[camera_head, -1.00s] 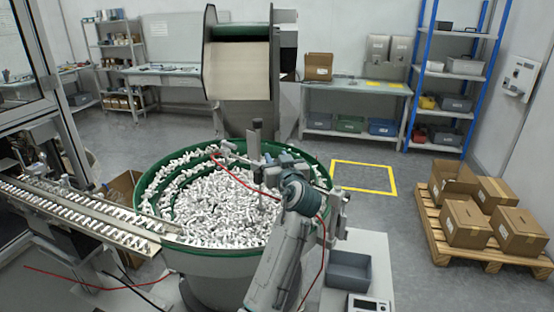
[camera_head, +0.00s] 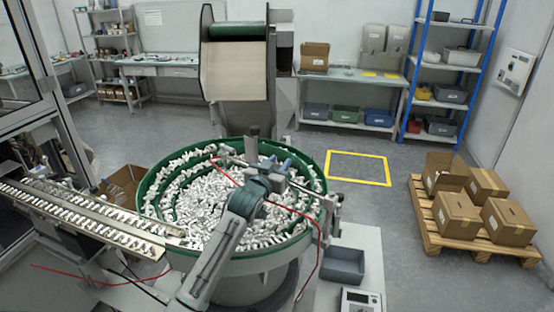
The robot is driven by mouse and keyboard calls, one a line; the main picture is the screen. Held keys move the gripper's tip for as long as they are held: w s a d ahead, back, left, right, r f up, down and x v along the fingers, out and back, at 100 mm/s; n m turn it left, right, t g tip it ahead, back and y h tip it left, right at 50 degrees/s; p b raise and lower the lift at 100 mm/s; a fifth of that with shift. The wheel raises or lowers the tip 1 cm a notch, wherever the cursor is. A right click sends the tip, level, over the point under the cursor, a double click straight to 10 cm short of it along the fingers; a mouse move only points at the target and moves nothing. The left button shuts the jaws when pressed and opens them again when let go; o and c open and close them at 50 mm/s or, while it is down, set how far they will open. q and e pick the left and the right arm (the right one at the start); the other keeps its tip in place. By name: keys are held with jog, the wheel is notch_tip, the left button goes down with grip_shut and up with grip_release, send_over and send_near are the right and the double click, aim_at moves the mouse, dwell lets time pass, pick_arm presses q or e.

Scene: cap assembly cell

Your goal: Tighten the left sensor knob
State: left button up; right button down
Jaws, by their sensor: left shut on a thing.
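The large round feeder bowl (camera_head: 318,222) has a green rim and is full of small white caps. A metal sensor bracket with rods (camera_head: 300,187) spans its back right rim. My left arm rises from the bottom of the view over the front of the bowl. My left gripper (camera_head: 279,168) is at the bracket, small in the picture and partly hidden behind my wrist. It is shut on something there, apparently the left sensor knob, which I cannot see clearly. A dark upright post (camera_head: 252,146) stands just left of the gripper. My right gripper is not in view.
A red cable (camera_head: 300,213) loops over the bowl beside my wrist. A metal track (camera_head: 100,218) leads off left. A grey bin (camera_head: 344,264) and a small device (camera_head: 361,300) are at right front. A hopper (camera_head: 236,75) stands behind, boxes on a pallet (camera_head: 440,243) far right.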

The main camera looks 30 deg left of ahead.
pick_arm(q)
jog(key=shift+m+h, duration=0.3)
jog(key=shift+h, duration=0.1)
jog(key=o, duration=1)
jog(key=shift+w, duration=0.1)
jog(key=shift+c, duration=0.2)
jog(key=shift+w+f, duration=0.15)
jog(key=shift+s, duration=0.5)
jog(key=s+b, duration=0.4)
jog(key=s, duration=0.5)
jog(key=shift+s+d, duration=0.15)
jog(key=shift+s, duration=0.25)
jog(key=shift+f, duration=0.1)
